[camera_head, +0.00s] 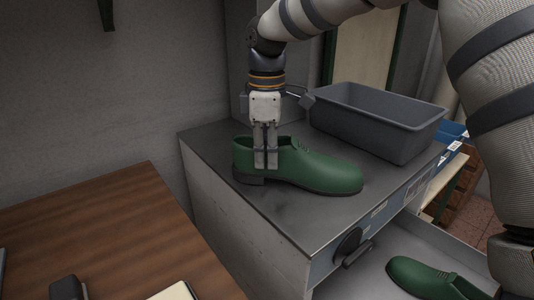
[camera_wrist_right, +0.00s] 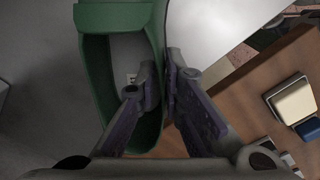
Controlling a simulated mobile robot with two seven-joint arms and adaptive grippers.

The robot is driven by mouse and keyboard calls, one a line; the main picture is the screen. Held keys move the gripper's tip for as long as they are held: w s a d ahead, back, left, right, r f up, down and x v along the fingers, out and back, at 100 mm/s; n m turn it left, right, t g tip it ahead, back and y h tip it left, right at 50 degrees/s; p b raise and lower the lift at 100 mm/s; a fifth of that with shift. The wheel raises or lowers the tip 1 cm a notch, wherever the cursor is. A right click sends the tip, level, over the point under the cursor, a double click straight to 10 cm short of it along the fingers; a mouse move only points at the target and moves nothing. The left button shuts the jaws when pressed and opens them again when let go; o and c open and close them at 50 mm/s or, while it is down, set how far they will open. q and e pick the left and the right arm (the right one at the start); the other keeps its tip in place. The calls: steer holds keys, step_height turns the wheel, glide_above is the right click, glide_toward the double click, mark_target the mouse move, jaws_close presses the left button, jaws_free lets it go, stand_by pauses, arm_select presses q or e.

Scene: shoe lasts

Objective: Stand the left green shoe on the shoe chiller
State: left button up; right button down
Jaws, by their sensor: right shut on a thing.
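A green shoe (camera_head: 315,170) with a dark sole is upright over the grey top of the shoe chiller (camera_head: 315,220), its toe pointing right. Its sole looks to be on or very close to the top; I cannot tell if it bears fully. My right gripper (camera_head: 265,160) points down and is shut on the shoe's side wall near the heel. In the right wrist view, one finger is inside the opening and the other outside the green wall (camera_wrist_right: 112,18). A second green shoe (camera_head: 425,277) lies in the open drawer below, partly hidden by my arm. My left gripper is not in view.
A grey bin (camera_head: 405,140) stands at the back right of the chiller top, close to the shoe's toe. The drawer (camera_head: 375,277) is open at the front, beside a black knob (camera_head: 350,243). A wooden table (camera_head: 110,225) is at left. The chiller top's front part is clear.

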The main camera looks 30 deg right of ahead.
steer(key=c, duration=1.7)
jaws_free()
step_height(320, 180, up, 12)
steer(key=shift+b, duration=0.35)
